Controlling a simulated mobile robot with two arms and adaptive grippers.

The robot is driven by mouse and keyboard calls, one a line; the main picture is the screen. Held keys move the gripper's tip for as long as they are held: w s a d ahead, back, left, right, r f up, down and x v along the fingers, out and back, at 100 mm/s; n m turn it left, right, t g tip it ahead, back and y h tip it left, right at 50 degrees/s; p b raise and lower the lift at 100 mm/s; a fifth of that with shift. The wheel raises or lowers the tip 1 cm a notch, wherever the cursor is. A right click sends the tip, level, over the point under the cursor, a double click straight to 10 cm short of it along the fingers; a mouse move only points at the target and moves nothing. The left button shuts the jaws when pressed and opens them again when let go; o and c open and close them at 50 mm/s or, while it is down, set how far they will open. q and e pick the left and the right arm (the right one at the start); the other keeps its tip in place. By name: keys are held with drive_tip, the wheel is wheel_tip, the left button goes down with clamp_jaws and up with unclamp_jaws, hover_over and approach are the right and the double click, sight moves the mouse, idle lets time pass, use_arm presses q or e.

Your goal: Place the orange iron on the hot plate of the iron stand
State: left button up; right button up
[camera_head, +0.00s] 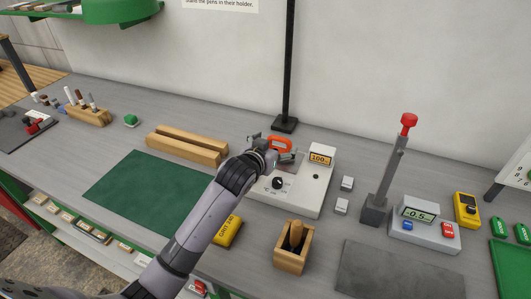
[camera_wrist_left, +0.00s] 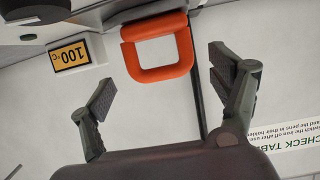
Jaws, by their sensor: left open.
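The orange iron (camera_head: 279,144) shows mainly as its orange handle loop at the back left of the iron stand. The iron stand (camera_head: 312,193) is a white box with a black knob and a display reading 100. My left gripper (camera_head: 271,150) is over the stand's back left, at the iron, and hides part of it and the hot plate. In the left wrist view, the gripper (camera_wrist_left: 163,82) is open, and the orange handle (camera_wrist_left: 157,72) stands between and beyond the spread fingers, apparently apart from both. I cannot tell how the iron's base rests. My right gripper is not in view.
A black post (camera_head: 289,65) rises behind the stand. A wooden rail block (camera_head: 190,142) and green mat (camera_head: 140,190) lie left. A wooden box (camera_head: 293,248) and yellow block (camera_head: 228,231) are in front. A grey post with a red top (camera_head: 386,178) stands right.

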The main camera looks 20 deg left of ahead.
use_arm(q)
drive_tip(key=v, duration=0.8)
drive_tip(key=shift+b, duration=0.3)
drive_tip(key=shift+s+r, duration=0.1)
